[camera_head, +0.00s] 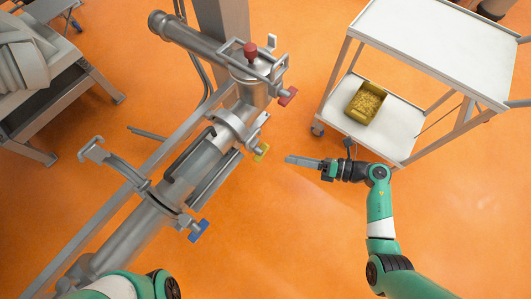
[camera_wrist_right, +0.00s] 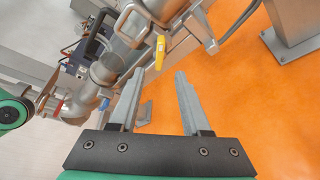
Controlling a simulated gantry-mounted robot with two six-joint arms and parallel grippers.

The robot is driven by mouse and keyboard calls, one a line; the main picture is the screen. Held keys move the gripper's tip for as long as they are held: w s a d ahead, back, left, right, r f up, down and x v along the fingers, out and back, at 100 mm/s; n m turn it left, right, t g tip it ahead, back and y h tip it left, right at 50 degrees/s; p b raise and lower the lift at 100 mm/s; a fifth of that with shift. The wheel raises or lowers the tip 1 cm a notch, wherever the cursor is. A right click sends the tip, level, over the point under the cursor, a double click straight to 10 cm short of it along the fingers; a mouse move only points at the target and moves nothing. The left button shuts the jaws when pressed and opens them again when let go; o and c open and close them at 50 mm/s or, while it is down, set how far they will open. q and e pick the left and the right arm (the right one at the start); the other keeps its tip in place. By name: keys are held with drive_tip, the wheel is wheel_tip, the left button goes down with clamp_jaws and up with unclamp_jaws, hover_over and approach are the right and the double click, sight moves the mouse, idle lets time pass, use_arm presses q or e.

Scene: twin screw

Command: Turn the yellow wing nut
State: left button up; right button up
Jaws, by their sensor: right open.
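The yellow wing nut (camera_head: 261,152) sits on the side of the steel pipe assembly (camera_head: 205,160), below a clamp. In the right wrist view the yellow wing nut (camera_wrist_right: 160,52) is ahead of the fingers, above the gap between them. My right gripper (camera_head: 289,160) is just right of the nut and apart from it. In the right wrist view its two grey fingers (camera_wrist_right: 157,85) are spread with nothing between them. My left arm shows at the bottom left of the head view, but its gripper is out of sight.
A red wing nut (camera_head: 288,96) and a blue wing nut (camera_head: 199,231) sit on the same assembly. A white cart (camera_head: 365,140) at the right carries a yellow bin (camera_head: 366,102) on its lower shelf. Orange floor lies open below my right gripper.

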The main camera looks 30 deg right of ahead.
sight(265, 153)
drive_tip(key=b+x, duration=0.3)
drive_tip(key=x, duration=0.6)
drive_tip(key=shift+w+a+b, duration=0.25)
drive_tip(key=shift+b, duration=0.05)
clamp_jaws()
